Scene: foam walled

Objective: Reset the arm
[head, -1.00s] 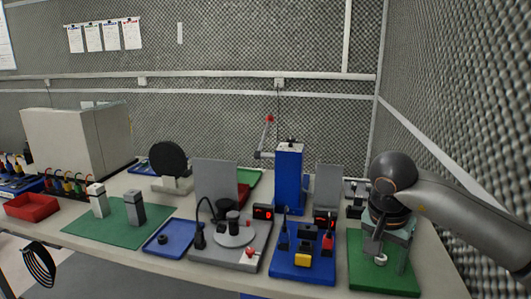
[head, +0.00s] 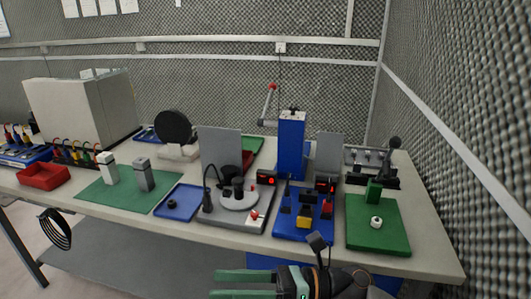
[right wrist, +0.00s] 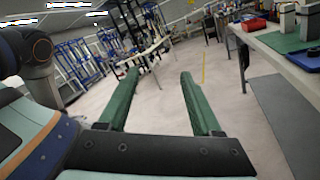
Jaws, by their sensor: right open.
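My right gripper (head: 245,284) is at the bottom of the head view, in front of the bench and below its top. Its two green fingers point left and stand apart with nothing between them. The right wrist view also shows the open fingers (right wrist: 160,90), with only floor between them. The green board (head: 392,235) at the right end of the bench holds a small white round part (head: 376,222) and a green block (head: 374,191). The gripper is clear of the board. My left gripper is not in view.
The bench (head: 430,255) carries a blue fixture (head: 291,145) with a lever, a grey fixture (head: 225,217), a blue tray (head: 180,202), a green mat (head: 125,190) and a red bin (head: 43,176). A foam wall (head: 470,110) stands close on the right. Open floor (right wrist: 160,130) lies before the bench.

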